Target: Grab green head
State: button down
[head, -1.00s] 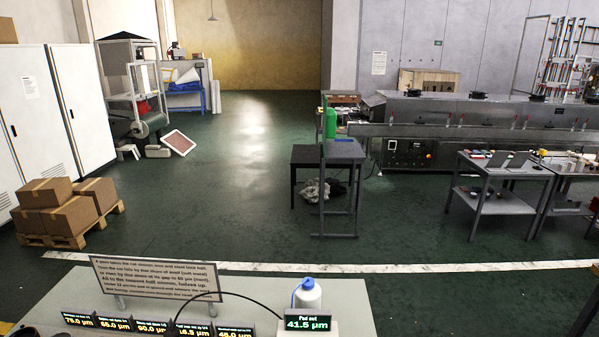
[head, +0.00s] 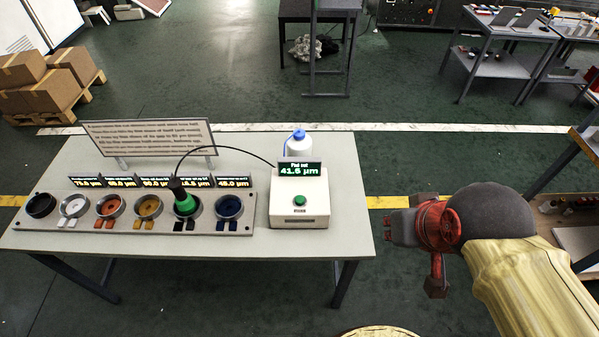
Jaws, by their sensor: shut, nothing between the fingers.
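The green head (head: 186,206) has a black stem on top and sits in the fifth cup from the left of a grey rack (head: 66,230) on the table. A thin black cable arches from its stem toward a white meter box (head: 299,208) with a green button and a lit display. My gripper (head: 397,228) is at the right, just past the table's right edge, well apart from the green head. It points left, and its jaws are shut and empty. The lower part of the green head is hidden in its cup.
The rack's other cups are black, white, orange, amber and blue. Small lit displays (head: 121,181) and a sign (head: 150,138) stand behind it. A white bottle (head: 298,146) stands behind the meter box. The pale tabletop (head: 345,215) is clear right of the box.

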aim_at(185, 202)
jog(key=j+u, duration=0.1)
jog(key=u, duration=1.35)
jog(key=i+l, duration=0.05)
